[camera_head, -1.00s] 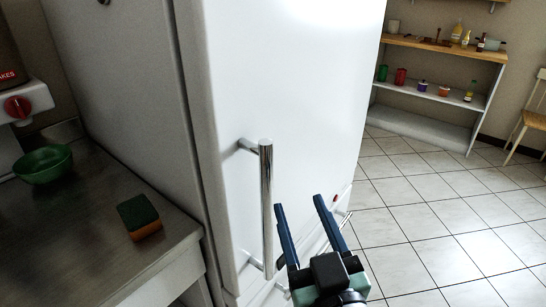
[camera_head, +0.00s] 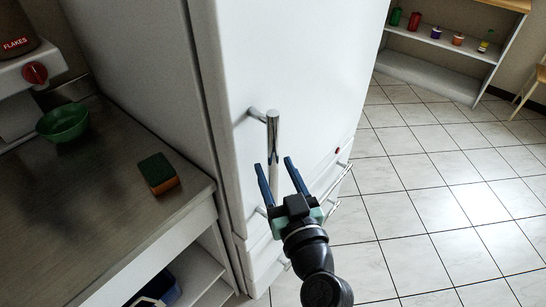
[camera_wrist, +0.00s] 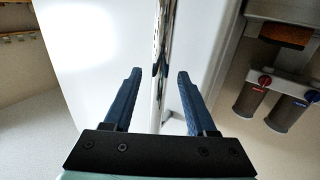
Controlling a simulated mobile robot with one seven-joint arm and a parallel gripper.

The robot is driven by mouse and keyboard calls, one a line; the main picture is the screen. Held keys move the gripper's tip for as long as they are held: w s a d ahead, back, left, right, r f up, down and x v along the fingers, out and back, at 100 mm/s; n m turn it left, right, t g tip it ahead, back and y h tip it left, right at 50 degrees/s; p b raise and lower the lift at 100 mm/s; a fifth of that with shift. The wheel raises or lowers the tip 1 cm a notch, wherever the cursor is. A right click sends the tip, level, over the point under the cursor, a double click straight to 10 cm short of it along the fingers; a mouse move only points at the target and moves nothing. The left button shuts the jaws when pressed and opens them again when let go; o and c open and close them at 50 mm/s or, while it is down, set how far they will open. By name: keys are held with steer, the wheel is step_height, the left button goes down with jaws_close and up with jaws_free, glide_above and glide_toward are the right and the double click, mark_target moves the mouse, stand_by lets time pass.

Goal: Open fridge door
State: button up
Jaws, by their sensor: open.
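The white fridge door (camera_head: 295,70) is shut and fills the middle of the head view. Its vertical chrome handle (camera_head: 272,135) is on the left side of the door. My gripper (camera_head: 274,163) is open, with its two blue fingers pointing at the door around the handle's lower part. In the wrist view the handle (camera_wrist: 160,70) runs between the two fingers of my gripper (camera_wrist: 158,75). The handle's lower end is partly hidden behind my gripper. I cannot tell whether either finger touches it.
A steel counter (camera_head: 110,200) with a green bowl (camera_head: 63,122) and a sponge (camera_head: 158,173) stands left of the fridge. Lower drawers with handles (camera_head: 335,185) are below the door. The tiled floor (camera_head: 430,190) on the right is clear up to a shelf (camera_head: 440,75).

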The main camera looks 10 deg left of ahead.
steer(key=shift+x, duration=1.15)
jaws_close()
stand_by(0.6)
